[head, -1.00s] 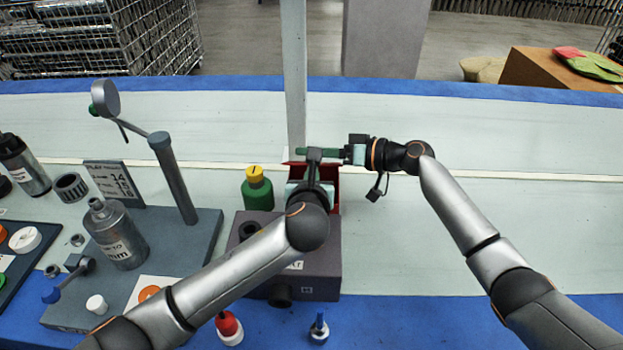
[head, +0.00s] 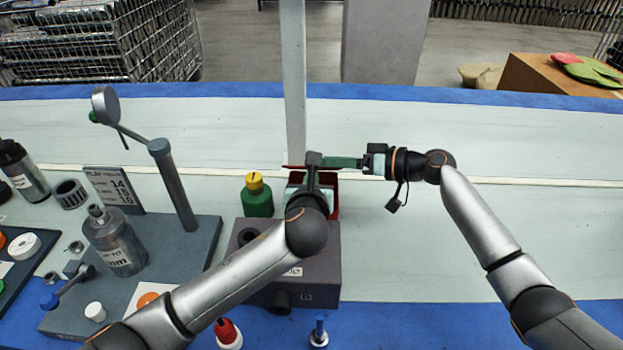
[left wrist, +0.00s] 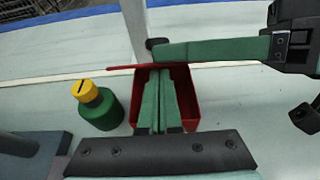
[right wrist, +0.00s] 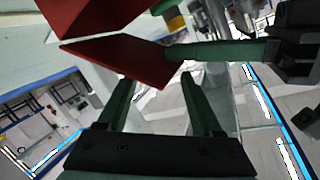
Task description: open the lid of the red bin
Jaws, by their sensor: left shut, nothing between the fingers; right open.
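The red bin (left wrist: 186,98) shows in the left wrist view with its top open. Its red lid (left wrist: 125,68) stands raised at the back edge, almost edge-on. My left gripper (left wrist: 158,82) is shut and empty, its green fingers over the bin's opening. In the head view the left arm hides part of the bin (head: 330,196). My right gripper (head: 328,162) reaches in from the right, above the bin near the lid. In the right wrist view its fingers (right wrist: 157,82) are open, and the red lid panel (right wrist: 118,58) shows near them; contact is unclear.
A green bottle with yellow cap (head: 257,196) stands left of the bin. A dark box (head: 320,262) is in front. A grey stand with a post (head: 175,185) is further left. A pale vertical post (head: 294,80) rises behind the bin. The table at right is clear.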

